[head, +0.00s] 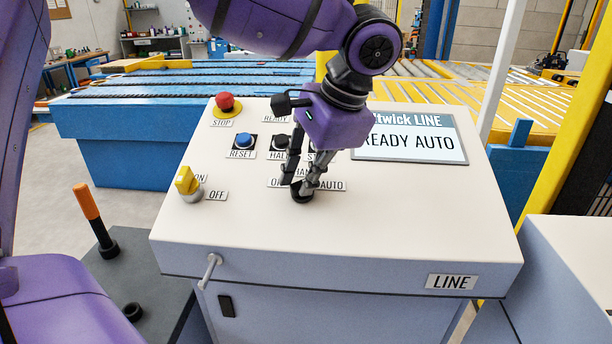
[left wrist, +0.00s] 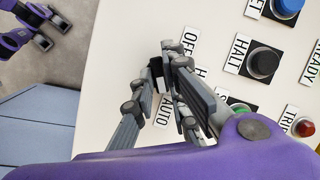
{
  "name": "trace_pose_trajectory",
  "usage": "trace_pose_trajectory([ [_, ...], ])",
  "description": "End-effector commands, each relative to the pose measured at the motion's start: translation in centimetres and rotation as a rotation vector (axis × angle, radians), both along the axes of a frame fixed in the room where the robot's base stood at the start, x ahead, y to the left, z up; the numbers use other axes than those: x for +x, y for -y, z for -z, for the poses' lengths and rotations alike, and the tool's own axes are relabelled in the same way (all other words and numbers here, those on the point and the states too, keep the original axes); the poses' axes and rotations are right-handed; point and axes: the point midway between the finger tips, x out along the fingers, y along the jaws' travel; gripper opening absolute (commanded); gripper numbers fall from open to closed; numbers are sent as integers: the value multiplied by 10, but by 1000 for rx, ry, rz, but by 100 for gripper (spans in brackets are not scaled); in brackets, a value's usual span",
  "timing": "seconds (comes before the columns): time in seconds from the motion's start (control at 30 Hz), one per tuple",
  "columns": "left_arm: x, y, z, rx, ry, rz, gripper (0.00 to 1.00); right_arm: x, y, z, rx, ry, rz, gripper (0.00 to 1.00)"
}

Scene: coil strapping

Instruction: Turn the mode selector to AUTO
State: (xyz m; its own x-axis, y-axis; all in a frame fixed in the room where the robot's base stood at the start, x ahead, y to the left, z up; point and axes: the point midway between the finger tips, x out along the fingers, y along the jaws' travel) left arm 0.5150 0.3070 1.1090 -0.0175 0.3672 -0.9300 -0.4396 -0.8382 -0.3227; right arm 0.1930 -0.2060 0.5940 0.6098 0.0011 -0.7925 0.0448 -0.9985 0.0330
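The mode selector (head: 302,195) is a small black knob on the white sloping panel, with OFF, HAND and AUTO labels around it. It also shows in the left wrist view (left wrist: 157,73), partly hidden by my fingers. My left gripper (head: 297,187) is down at the knob, its two fingers close together on either side of it and appearing to grip it. The AUTO label (head: 332,186) is to the knob's right. The display (head: 410,141) reads READY AUTO. My right gripper (left wrist: 45,30) appears at the upper left of the left wrist view, fingers apart and empty.
A red STOP button (head: 225,102), blue RESET button (head: 243,141), black HALT button (head: 281,142) and yellow ON/OFF switch (head: 188,184) stand up from the panel near my left arm. The panel's front part is clear. An orange-handled lever (head: 88,205) stands at the left.

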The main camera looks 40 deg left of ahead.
Motion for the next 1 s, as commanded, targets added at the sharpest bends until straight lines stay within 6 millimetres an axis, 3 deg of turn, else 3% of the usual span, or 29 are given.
trace_pose_trajectory([
  [0.1,0,0,0,0,0,0,30,-1,0,0,0,-1,0,40],
  [0.47,0,2,-3,0,2,-2,30,-8,2,1,-3,-13,4,40],
  [0.57,1,6,-14,0,3,-1,30,-7,2,1,-2,-12,3,40],
  [1.0,2,38,-94,-2,0,-1,30,-6,1,1,-1,-10,2,40],
])
